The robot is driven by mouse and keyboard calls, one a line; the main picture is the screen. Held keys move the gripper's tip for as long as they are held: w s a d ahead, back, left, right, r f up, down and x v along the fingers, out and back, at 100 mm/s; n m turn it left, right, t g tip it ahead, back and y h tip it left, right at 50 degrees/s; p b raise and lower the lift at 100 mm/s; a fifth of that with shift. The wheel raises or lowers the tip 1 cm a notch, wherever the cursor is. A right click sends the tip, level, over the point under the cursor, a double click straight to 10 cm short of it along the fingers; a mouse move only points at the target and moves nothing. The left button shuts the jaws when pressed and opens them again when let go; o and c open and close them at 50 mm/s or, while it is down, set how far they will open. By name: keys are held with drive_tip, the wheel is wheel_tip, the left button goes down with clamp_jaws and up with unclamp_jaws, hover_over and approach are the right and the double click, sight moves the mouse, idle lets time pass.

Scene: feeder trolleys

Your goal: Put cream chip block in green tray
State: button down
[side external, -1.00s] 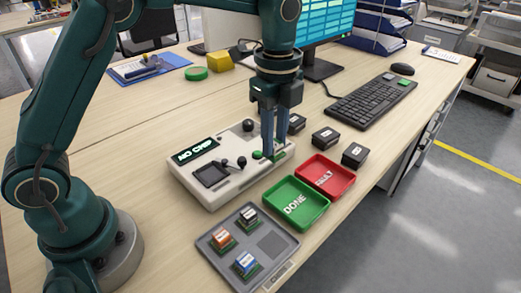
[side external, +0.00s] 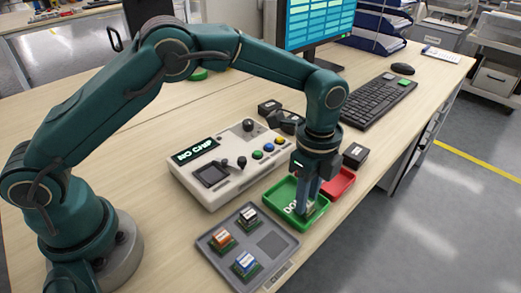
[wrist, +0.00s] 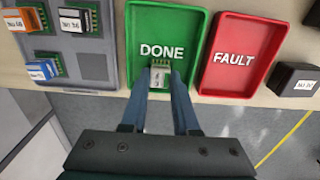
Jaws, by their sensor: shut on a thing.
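The green tray (side external: 322,212), lettered DONE, lies on the table in front of the tester. In the wrist view the green tray (wrist: 140,28) is upper centre. My gripper (side external: 306,212) points down over it and is shut on the cream chip block (wrist: 160,76). The block sits between the fingertips (wrist: 160,84), over the tray's near part. In the side view the fingers mostly hide the block. I cannot tell whether it touches the tray floor.
The red FAULT tray (wrist: 232,55) is right of the green one. A grey tray (side external: 272,242) holds three chip blocks, orange, black and blue, beside an empty slot. The tester (side external: 205,185) reads NO CHIP. Small black boxes (side external: 354,155) stand behind the red tray.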

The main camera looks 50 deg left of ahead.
drive_tip(key=shift+f, duration=0.2)
drive_tip(key=c, duration=0.7)
unclamp_jaws()
drive_tip(key=shift+o, duration=0.2)
drive_tip(key=shift+r, duration=0.1)
